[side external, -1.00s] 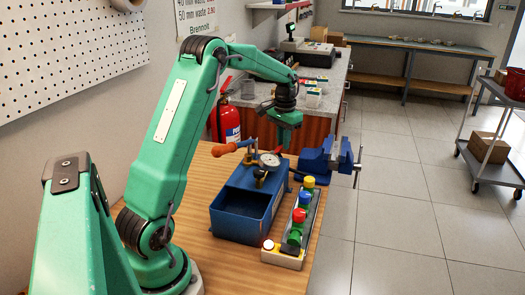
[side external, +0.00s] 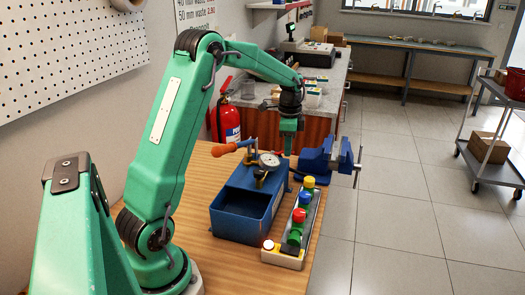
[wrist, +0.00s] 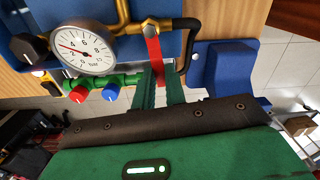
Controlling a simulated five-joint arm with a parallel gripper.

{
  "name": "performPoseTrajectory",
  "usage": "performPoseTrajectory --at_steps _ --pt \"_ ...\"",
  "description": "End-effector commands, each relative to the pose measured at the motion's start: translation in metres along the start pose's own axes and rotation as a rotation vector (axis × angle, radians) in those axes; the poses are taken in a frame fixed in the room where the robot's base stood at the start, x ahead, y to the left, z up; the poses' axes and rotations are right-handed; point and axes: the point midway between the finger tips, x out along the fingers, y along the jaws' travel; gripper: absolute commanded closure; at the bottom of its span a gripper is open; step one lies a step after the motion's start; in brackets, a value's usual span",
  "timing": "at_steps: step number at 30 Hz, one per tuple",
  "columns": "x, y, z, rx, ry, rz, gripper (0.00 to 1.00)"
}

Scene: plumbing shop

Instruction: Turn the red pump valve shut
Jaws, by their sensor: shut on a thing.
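The blue test pump (side external: 240,212) stands on the wooden bench, with a round dial gauge (side external: 269,160) and brass pipework on top. In the wrist view, the red valve lever (wrist: 154,52) runs from a hex nut on the brass pipe down between my fingers. My gripper (wrist: 159,82) is shut on the lever's free end, one green finger on each side. In the side view my gripper (side external: 288,148) is just behind the gauge, and the lever is hard to make out there. The gauge (wrist: 83,50) needle points to the low part of its scale.
A manifold (side external: 298,232) with yellow, blue and red knobs stands right of the pump. A blue vise (side external: 326,158) sits at the bench's right edge, close to my gripper. The pump's orange-gripped handle (side external: 226,149) sticks out left. A black hose (wrist: 190,45) curves beside the lever.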

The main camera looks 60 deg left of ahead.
Motion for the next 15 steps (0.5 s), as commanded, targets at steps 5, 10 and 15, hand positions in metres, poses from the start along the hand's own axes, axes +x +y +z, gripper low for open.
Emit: performPoseTrajectory --at_steps 5,10,15 --pt "-0.002 0.0044 -0.0003 0.092 0.001 -0.003 1.0" --pt "-0.0022 0.0063 -0.0001 0.135 0.002 -0.003 1.0" --pt "-0.0023 0.0068 0.0 0.148 0.002 -0.004 1.0"
